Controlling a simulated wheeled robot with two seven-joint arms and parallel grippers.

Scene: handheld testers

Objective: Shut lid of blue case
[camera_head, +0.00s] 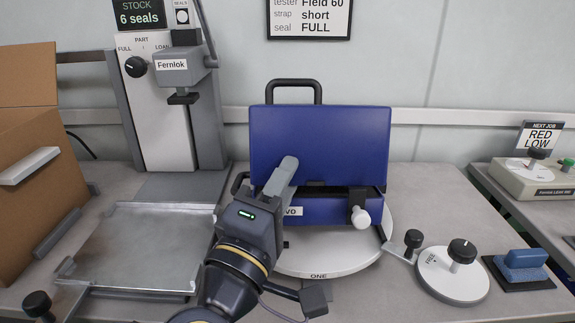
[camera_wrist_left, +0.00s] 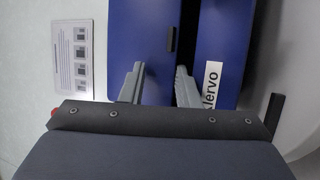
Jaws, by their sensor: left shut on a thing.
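The blue case stands on a round turntable (camera_head: 345,262), its body (camera_head: 320,211) low and its blue lid (camera_head: 330,140) raised, close to upright behind it. A black handle (camera_head: 293,82) rises behind the lid. A latch with a white knob (camera_head: 359,208) is on the body's front right. My left gripper (camera_head: 284,172) is at the case's left side. In the left wrist view its two grey fingers (camera_wrist_left: 160,85) sit on either side of the lid's edge (camera_wrist_left: 158,50), shut on it. The case body (camera_wrist_left: 222,45) lies to the right. The hand partly hides the label. My right gripper is not in view.
A press stand (camera_head: 165,105) and metal tray (camera_head: 140,245) are on the left, beside a cardboard box (camera_head: 28,150). A dial marked FREE (camera_head: 452,274) and blue-handled pad (camera_head: 522,268) lie to the right. The bench right of the turntable has some bare room.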

